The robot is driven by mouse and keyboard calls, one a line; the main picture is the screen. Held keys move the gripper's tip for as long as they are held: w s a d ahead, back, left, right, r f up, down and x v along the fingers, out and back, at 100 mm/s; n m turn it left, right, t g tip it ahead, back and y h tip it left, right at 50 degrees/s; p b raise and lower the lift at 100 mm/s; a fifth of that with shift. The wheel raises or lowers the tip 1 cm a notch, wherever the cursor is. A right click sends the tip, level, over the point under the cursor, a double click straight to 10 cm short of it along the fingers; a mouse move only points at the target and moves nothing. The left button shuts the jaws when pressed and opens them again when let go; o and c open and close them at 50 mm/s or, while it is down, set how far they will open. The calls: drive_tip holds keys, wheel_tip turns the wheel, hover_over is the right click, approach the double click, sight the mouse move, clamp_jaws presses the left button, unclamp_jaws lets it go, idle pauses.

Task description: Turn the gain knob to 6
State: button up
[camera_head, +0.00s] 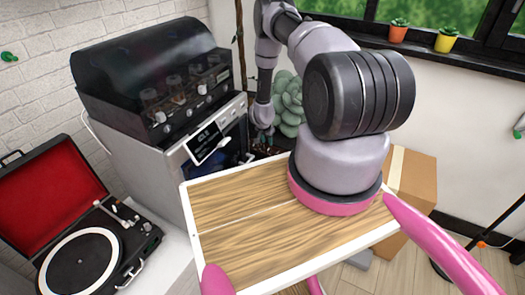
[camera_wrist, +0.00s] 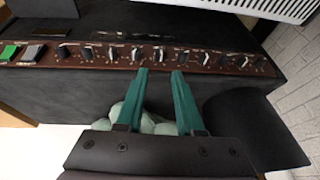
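A row of several small knobs runs along a brown panel on a dark box-shaped unit (camera_wrist: 200,88) in the wrist view. The labels are too small to read, so I cannot tell which is the gain knob or where it points. My gripper (camera_wrist: 162,73) has its two teal fingers apart, tips toward the panel, with nothing between them. One knob (camera_wrist: 160,55) lies just beyond the gap, near the tips. A knob (camera_wrist: 138,53) shows by the left fingertip and another (camera_wrist: 181,56) by the right. I cannot tell whether the tips touch the panel.
In the head view, a black unit with silver knobs (camera_head: 135,70) stands on a grey-white machine (camera_head: 160,160) at left. An open record player (camera_head: 85,255) is at front left. A pale green plant (camera_head: 289,107) stands behind my arm; a cardboard box (camera_head: 415,180) is at right.

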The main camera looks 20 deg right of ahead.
sight(268, 150)
drive_tip(key=x, duration=0.9)
clamp_jaws()
